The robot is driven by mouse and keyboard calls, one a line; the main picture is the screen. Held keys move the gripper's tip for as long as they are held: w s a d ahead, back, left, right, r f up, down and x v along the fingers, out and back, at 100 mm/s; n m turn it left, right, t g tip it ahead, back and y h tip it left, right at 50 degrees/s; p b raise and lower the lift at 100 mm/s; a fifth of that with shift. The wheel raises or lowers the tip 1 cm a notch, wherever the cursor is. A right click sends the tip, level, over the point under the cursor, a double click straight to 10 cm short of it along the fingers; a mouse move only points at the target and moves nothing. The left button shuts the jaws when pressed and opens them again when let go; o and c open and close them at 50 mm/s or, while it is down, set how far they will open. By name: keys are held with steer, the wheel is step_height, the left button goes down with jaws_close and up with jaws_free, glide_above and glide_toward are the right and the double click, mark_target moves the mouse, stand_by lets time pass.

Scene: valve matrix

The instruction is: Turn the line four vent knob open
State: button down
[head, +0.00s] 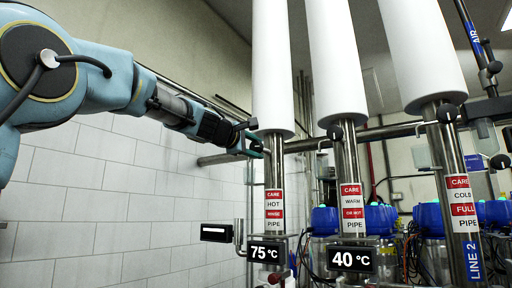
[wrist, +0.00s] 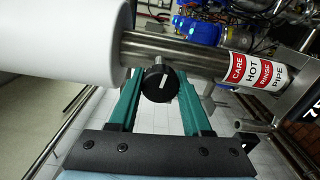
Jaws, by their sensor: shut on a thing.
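A round black knob (wrist: 158,84) with a white pointer line stands on a short stem from the steel pipe of the left line, just below its white insulation. In the wrist view the pointer runs nearly up and down, tilted slightly right. My gripper (wrist: 159,80) has its two green fingers on either side of this knob and is shut on it. In the head view my gripper (head: 256,143) reaches from the left to this pipe (head: 273,165). No line number shows on this pipe, so I cannot tell whether this is the line four vent knob.
A horizontal pipe (head: 380,132) runs behind. Displays read 75 °C (head: 266,252) and 40 °C (head: 352,260). A tiled wall (head: 110,205) is at left.

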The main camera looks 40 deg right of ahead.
steer(key=shift+n, duration=0.9)
steer(key=shift+c, duration=1.7)
jaws_free()
steer(key=shift+a, duration=0.1)
steer(key=b+v, duration=0.4)
steer(key=v, duration=0.6)
steer(key=shift+a+b, duration=0.3)
steer(key=shift+b, duration=0.1)
